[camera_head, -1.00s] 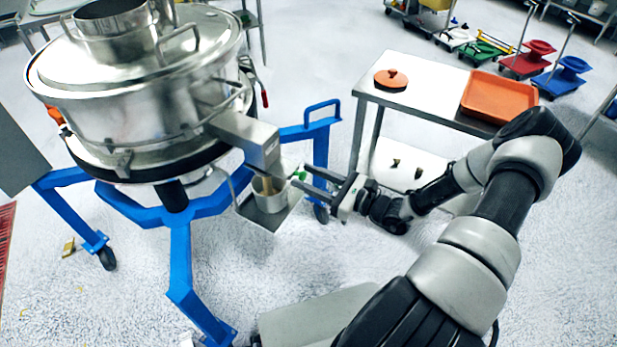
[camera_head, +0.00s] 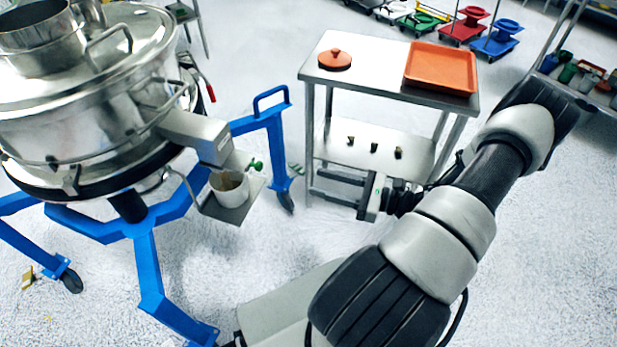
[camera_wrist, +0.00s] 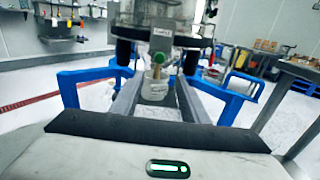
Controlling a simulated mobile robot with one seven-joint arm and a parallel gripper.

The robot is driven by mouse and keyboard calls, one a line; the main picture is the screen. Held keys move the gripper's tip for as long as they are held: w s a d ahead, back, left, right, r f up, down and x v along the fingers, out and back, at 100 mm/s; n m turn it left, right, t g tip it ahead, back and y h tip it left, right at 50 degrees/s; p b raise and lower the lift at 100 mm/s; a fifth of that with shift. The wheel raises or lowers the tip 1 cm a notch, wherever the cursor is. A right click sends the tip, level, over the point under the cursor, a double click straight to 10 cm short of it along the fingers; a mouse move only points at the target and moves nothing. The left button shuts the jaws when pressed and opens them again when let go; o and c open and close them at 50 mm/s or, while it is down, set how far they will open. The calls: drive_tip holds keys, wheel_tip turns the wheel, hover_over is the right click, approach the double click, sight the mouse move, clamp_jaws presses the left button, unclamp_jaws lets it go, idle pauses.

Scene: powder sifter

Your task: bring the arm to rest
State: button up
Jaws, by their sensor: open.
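My gripper (camera_head: 340,188) is open and empty. It hangs in the air in front of the steel side table (camera_head: 377,75), with its fingers pointing left toward the sifter. The steel powder sifter (camera_head: 85,95) stands on a blue wheeled frame at the left. A pale cup (camera_head: 229,187) sits on a small shelf under the sifter's outlet chute, apart from my fingers. In the wrist view the cup (camera_wrist: 155,90) shows beyond and between my two fingers, with a green-knobbed valve beside the outlet.
An orange lid (camera_head: 334,60) and an orange tray (camera_head: 441,68) lie on the side table's top. Several small dark items rest on its lower shelf. Coloured dollies stand at the back, and a stocked shelf is at the right. Open floor lies between frame and table.

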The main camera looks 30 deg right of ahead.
drive_tip(key=shift+s+d, duration=0.25)
drive_tip(key=shift+s, duration=0.05)
drive_tip(key=shift+a, duration=0.1)
